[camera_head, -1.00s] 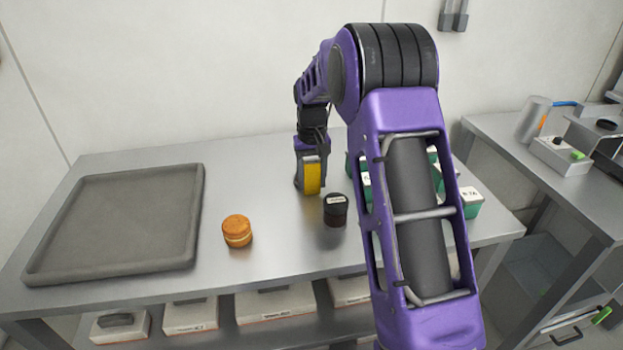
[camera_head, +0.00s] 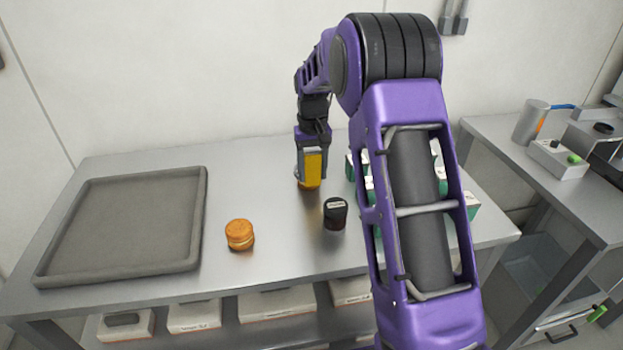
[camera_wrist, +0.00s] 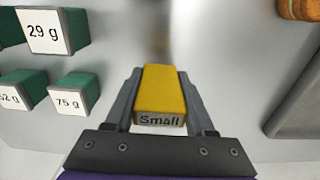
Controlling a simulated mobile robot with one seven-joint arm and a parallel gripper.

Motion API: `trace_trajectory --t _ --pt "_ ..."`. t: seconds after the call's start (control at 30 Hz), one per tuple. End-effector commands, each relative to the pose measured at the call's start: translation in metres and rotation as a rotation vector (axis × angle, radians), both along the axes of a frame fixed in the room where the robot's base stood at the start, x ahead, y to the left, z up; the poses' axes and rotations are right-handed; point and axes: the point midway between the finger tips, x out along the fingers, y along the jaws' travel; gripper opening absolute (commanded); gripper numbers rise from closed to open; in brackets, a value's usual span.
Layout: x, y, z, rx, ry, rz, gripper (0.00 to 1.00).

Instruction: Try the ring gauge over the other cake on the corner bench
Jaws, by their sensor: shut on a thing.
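My gripper (camera_head: 310,172) is shut on a yellow block marked "Small" (camera_wrist: 160,97), which looks like the handle of the ring gauge; it also shows in the head view (camera_head: 312,165). Just below it in the head view is a rounded yellow-orange part (camera_head: 309,184); I cannot tell whether it is the gauge's ring or a cake. The block hides what lies under it in the wrist view. An orange-brown layered cake (camera_head: 240,235) stands apart on the corner bench (camera_head: 275,262), front left of my gripper. Its edge shows in the wrist view (camera_wrist: 298,9).
A dark labelled jar (camera_head: 335,214) stands just in front and right of my gripper. Green blocks with white gram labels (camera_wrist: 75,96) stand close by, partly behind my arm in the head view. A grey tray (camera_head: 194,230) fills the bench's left. Bench between tray and gripper is mostly clear.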

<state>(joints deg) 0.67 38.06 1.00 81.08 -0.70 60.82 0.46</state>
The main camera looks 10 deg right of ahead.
Motion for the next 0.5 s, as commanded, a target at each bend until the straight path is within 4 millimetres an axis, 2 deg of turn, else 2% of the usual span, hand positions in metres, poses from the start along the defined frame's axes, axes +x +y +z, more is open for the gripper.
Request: trace_trajectory --t 0.5 --pt "0.000 0.000 0.029 0.000 0.000 0.000 0.00"
